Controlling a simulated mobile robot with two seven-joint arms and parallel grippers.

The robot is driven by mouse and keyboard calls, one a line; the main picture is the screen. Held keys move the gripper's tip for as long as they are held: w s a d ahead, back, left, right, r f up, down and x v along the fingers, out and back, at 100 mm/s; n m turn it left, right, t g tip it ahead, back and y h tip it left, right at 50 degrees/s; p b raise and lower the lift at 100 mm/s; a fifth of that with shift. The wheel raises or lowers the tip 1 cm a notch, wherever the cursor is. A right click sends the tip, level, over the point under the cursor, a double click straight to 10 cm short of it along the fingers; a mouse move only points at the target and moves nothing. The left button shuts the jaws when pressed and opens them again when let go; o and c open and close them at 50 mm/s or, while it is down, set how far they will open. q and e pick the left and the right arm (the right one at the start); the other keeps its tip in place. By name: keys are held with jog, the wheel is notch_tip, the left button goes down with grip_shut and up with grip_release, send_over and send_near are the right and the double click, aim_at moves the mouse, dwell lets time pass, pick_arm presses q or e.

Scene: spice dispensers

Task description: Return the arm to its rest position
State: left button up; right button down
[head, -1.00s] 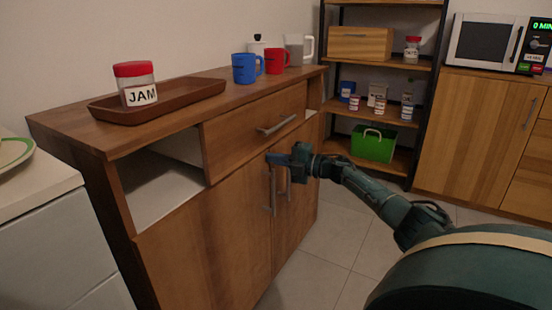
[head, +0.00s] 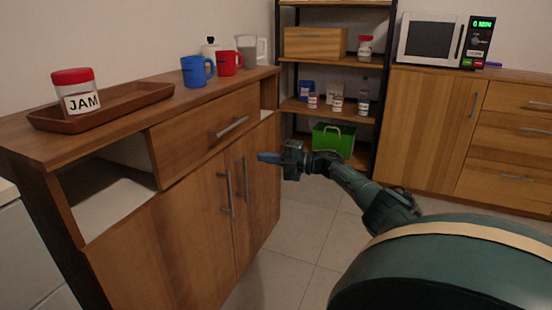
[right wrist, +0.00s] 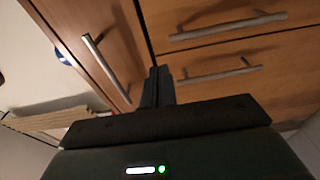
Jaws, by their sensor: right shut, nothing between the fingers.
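My right arm (head: 350,182) reaches in from the lower right in the head view. Its gripper (head: 262,157) is shut and empty, in front of the right part of the wooden sideboard (head: 200,190), near its door handles. In the right wrist view the closed fingers (right wrist: 158,70) point at the wooden fronts and their metal handles. I cannot tell there whether the fingers touch anything. My left gripper does not show.
The sideboard carries a brown tray (head: 150,93) with a jam jar (head: 76,92), a blue mug (head: 195,72) and a red mug (head: 228,64). A shelf with a green bin (head: 326,138) and a microwave (head: 430,40) stand behind. The tiled floor (head: 290,250) is clear.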

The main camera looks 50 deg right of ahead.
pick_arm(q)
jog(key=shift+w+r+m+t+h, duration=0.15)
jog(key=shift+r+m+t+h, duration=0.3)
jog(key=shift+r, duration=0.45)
pick_arm(e)
jog(key=shift+s+d, duration=0.3)
jog(key=shift+d, duration=0.25)
jog(key=shift+s+d, duration=0.3)
jog(key=shift+d, duration=0.2)
